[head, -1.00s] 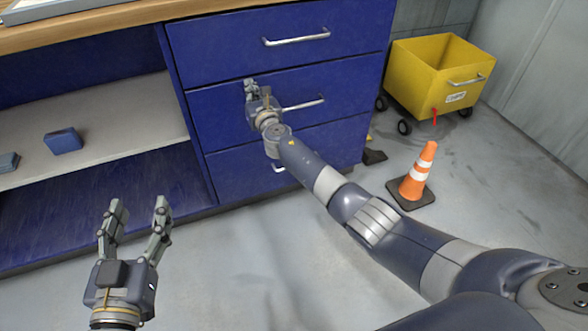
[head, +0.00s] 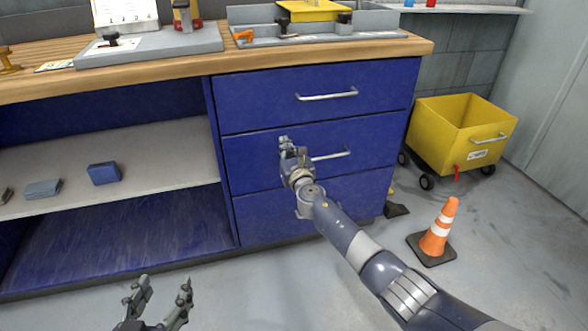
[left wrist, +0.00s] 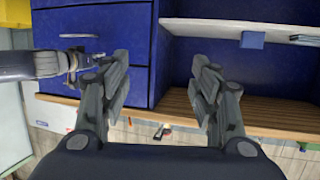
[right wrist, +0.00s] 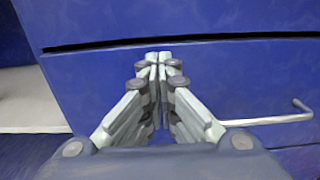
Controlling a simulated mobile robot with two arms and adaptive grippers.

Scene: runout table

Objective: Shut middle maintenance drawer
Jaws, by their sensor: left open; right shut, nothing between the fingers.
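The middle drawer (head: 373,139) is the blue middle front of a three-drawer stack, with a silver bar handle (head: 331,156). Its front looks about flush with its neighbours in the head view. My right gripper (head: 287,147) is shut and empty, at the drawer front left of the handle. In the right wrist view its closed fingertips (right wrist: 158,60) point at the upper part of the drawer front (right wrist: 250,80), just below a thin dark gap; contact cannot be told. My left gripper (head: 163,284) is open and empty at the bottom of the head view, away from the drawers; it also shows in the left wrist view (left wrist: 160,65).
The top drawer (head: 260,100) and bottom drawer (head: 265,215) look shut. An open shelf (head: 150,155) lies to the left. A yellow cart (head: 440,125) and an orange cone (head: 438,232) stand on the floor at right. The wooden bench top (head: 330,58) carries fixtures.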

